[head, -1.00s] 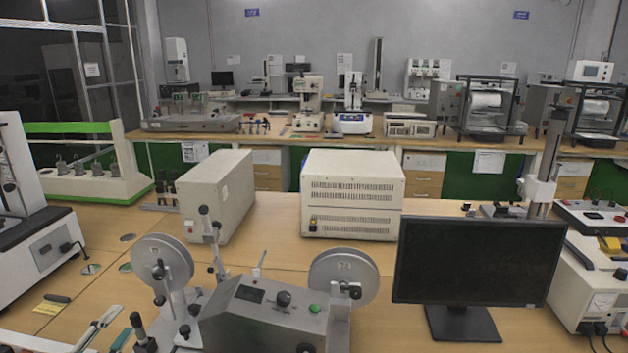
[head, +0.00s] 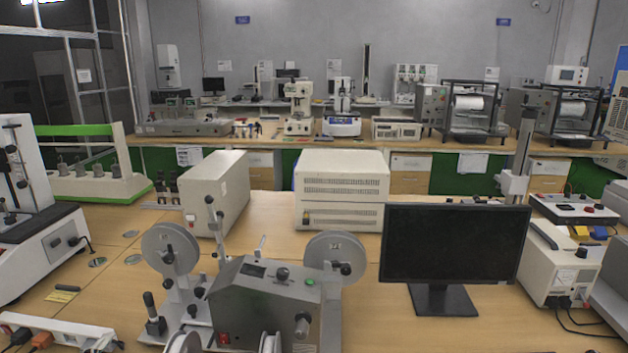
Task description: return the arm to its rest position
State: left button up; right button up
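Neither of my grippers shows in the head view, and no part of either arm can be made out. Whether they are open or shut is hidden from me. The head view looks across a wooden lab bench (head: 400,319) with test equipment on it. A grey machine with two reels (head: 262,300) stands at the near middle of the bench. A black monitor (head: 455,243) stands to its right.
Two beige boxes, one narrow (head: 217,190) and one wide (head: 342,190), stand behind the reel machine. A white instrument (head: 40,240) is at the left edge. A white power strip (head: 62,330) lies at the near left. Bare bench shows around the monitor's foot.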

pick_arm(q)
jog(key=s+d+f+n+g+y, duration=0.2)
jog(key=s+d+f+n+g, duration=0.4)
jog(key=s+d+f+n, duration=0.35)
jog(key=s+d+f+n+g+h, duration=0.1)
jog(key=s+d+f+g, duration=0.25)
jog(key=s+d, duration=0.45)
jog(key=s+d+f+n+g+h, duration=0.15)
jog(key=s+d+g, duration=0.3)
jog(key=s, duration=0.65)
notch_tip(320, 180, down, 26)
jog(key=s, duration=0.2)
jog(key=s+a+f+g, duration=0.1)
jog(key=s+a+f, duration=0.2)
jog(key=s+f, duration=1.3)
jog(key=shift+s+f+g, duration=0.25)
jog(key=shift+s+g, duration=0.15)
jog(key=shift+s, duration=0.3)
